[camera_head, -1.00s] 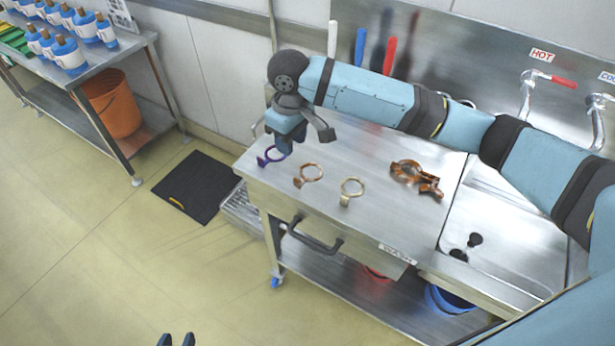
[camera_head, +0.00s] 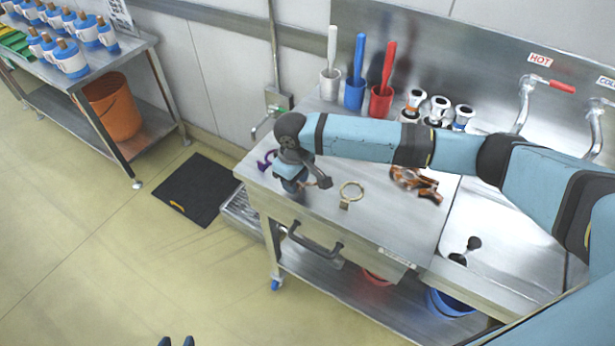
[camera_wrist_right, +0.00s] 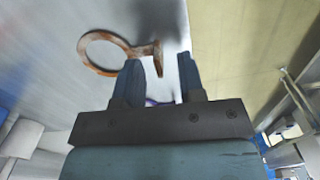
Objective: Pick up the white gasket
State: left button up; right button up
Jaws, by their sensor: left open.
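The white gasket cannot be made out in the wrist view. My left gripper (camera_head: 177,342) is open at the bottom edge of the head view, far from the table.
A purple gasket (camera_head: 266,160) lies at the table's left end. Brown metal clamps (camera_head: 415,183) lie right of the white gasket. Cups with white, blue and red handles (camera_head: 381,103) and several small bottles (camera_head: 438,110) stand behind my right arm. A sink (camera_head: 490,235) is at right.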

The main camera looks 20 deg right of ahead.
jog(key=shift+f, duration=0.4)
jog(key=shift+c, duration=0.4)
grip_shut()
